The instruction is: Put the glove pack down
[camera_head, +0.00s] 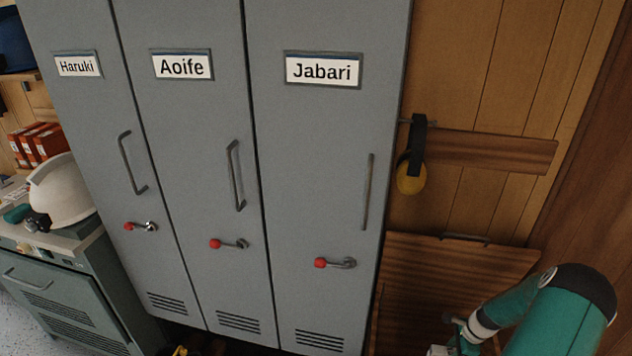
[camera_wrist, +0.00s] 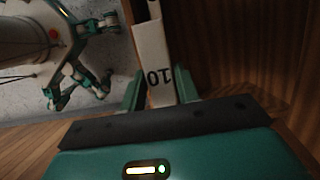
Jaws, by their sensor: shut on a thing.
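The glove pack (camera_wrist: 150,48) is a pale, narrow pack with a dark "10" printed on it, seen in the wrist view. My gripper (camera_wrist: 160,90) is shut on it, with one green finger on each side. The pack extends away from the fingers, and a dark part shows at its far end. I cannot tell whether it touches any surface. In the head view my arm comes in at the lower right, and its end is cut off by the bottom edge.
Grey lockers labelled Haruki (camera_head: 100,130), Aoife (camera_head: 190,130) and Jabari (camera_head: 310,150) stand shut. Yellow ear defenders (camera_head: 411,179) hang right of them, above a wooden panel (camera_head: 450,265). A white helmet (camera_head: 62,190) sits on a cabinet at left.

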